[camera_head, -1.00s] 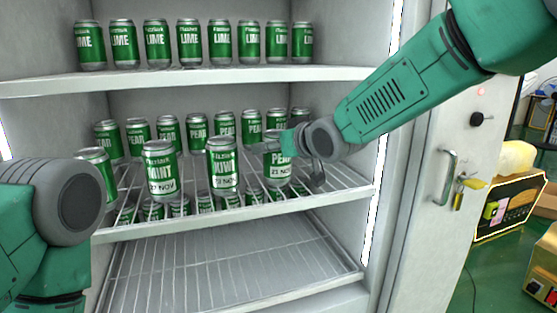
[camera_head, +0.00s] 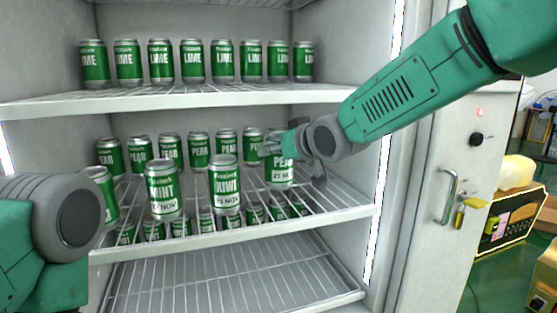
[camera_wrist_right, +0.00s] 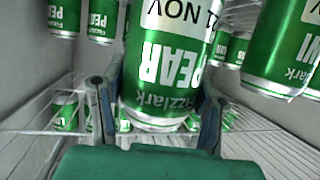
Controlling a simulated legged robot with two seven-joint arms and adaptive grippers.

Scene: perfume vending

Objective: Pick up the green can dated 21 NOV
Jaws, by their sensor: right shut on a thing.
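The green PEAR can (camera_head: 281,174) bears a white label reading 21 NOV. It is upright at the right of the middle shelf, and its base appears a little above the shelf wires. My right gripper (camera_head: 297,147) reaches in from the right and is shut around this can. In the right wrist view, the two fingers (camera_wrist_right: 155,112) flank the PEAR can (camera_wrist_right: 172,65), which appears upside down with part of its date cut off. My left arm shows at the lower left, but its gripper is out of the frame.
A KIWI can (camera_head: 225,187) and a MINT can (camera_head: 164,190) stand left of the held can, their dates hard to read. A row of PEAR cans (camera_head: 199,150) stands behind. LIME cans (camera_head: 192,62) fill the upper shelf (camera_head: 200,103).

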